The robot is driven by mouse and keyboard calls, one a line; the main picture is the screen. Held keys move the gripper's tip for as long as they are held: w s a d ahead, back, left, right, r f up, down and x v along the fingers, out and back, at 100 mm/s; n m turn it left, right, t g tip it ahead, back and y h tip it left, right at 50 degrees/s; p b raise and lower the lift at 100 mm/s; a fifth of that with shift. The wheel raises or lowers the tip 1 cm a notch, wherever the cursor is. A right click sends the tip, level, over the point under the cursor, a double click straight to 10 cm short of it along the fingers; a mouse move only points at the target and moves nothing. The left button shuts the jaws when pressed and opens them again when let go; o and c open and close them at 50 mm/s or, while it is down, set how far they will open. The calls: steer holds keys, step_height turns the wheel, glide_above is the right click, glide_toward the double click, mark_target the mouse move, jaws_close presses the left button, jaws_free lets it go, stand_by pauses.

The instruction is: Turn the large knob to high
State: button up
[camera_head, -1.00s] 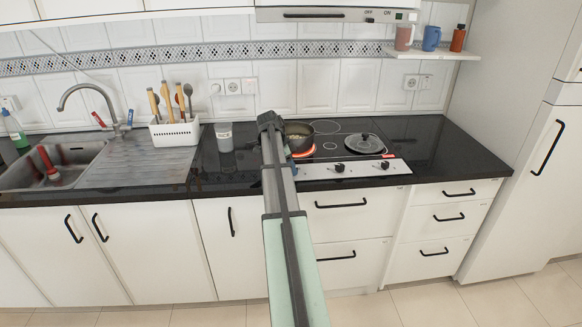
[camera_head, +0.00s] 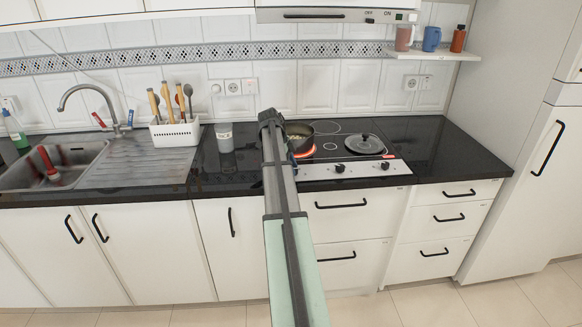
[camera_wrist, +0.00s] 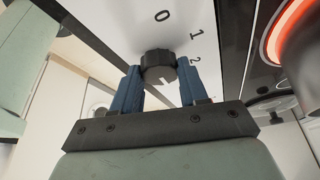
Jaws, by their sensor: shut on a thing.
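A black knob (camera_wrist: 158,62) sits on the pale control panel in the wrist view, with the numbers 0, 1 and 2 printed around its far and right sides. My gripper (camera_wrist: 159,78) is shut on this knob, with one blue finger on each side of it. A pale notch shows on the knob's near side; I cannot tell which number it is set to. In the head view, my arm hides this knob and most of the gripper. The control panel (camera_head: 363,169) shows two other black knobs, a middle one (camera_head: 340,168) and a right one (camera_head: 385,165).
A burner glows orange-red (camera_head: 305,153) under a dark pot (camera_head: 299,138) with pale contents, close to the gripper's right. A lid (camera_head: 365,143) lies on the hob. A grey container (camera_head: 225,139) and a white utensil holder (camera_head: 175,133) stand left. The right counter (camera_head: 440,145) is clear.

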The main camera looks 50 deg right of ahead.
steer(key=o, duration=1.1)
steer(key=shift+c, duration=0.2)
steer(key=v, duration=1.3)
steer(key=shift+w+r, duration=0.2)
steer(key=shift+r, duration=0.15)
steer(key=shift+a, duration=0.15)
